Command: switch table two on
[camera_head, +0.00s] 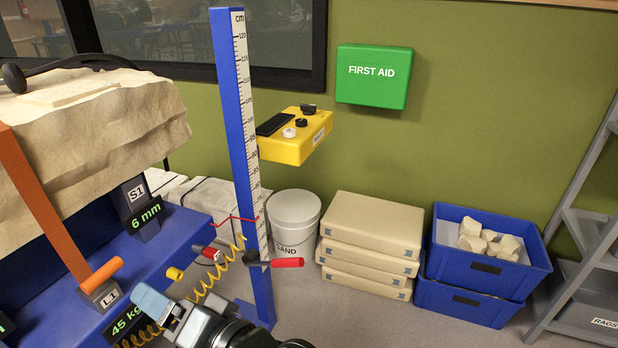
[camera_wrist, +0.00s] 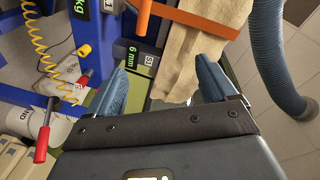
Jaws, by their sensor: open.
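A blue table (camera_head: 185,235) at the left bears a large pale rock block (camera_head: 90,140). Its side has plates marked S1 and L1 and green readouts of 6 mm and 45 kg. No label reading table two is legible. A yellow control box (camera_head: 290,148) sits beside the blue ruled post (camera_head: 235,110), with dark and white knobs and a black panel on top. My gripper (camera_head: 163,306) is low at the front of the table, apart from the box. In the wrist view my gripper (camera_wrist: 160,88) is open and empty, facing the table side and block.
An orange-handled lever (camera_head: 103,274) and a yellow coiled cable (camera_head: 205,285) are close to my gripper. A red handle (camera_head: 287,262) sticks out from the post. A sand bucket (camera_head: 293,222), stacked beige cases (camera_head: 370,228) and blue crates (camera_head: 490,270) stand along the wall.

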